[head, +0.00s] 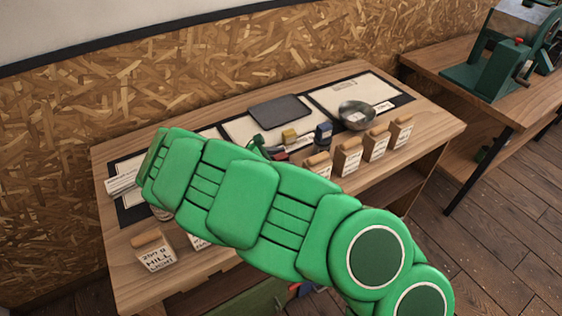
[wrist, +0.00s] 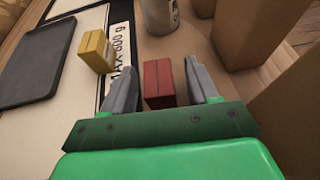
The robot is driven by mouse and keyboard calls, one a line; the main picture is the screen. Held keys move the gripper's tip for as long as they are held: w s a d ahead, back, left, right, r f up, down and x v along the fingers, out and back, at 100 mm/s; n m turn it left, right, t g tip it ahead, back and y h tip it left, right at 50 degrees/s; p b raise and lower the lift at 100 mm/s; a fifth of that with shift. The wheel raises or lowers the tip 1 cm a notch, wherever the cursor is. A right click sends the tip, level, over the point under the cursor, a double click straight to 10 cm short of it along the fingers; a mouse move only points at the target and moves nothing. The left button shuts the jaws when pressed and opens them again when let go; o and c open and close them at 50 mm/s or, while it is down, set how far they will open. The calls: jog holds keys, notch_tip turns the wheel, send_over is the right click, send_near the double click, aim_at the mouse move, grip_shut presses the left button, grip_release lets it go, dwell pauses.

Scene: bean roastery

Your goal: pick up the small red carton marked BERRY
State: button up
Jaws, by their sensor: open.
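A small red carton (wrist: 158,82) stands on the table between the two grey fingers of my gripper (wrist: 162,68) in the wrist view. The fingers are open on either side of it, with a gap showing at each side. No BERRY marking can be read on the faces I see. In the head view a bit of the red carton (head: 280,154) shows just past my green arm, which hides most of my gripper.
A small yellow carton (wrist: 96,51) stands left of the fingers, near a dark tray (wrist: 38,62) and a printed strip. A grey cylinder (wrist: 160,14) stands beyond. Several brown bags (head: 347,158) stand close on the right. A metal bowl (head: 357,115) sits farther right.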

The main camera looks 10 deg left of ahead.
jog(key=shift+w+d+f, duration=0.25)
jog(key=shift+w+d, duration=0.15)
jog(key=c, duration=1)
jog(key=shift+c, duration=0.2)
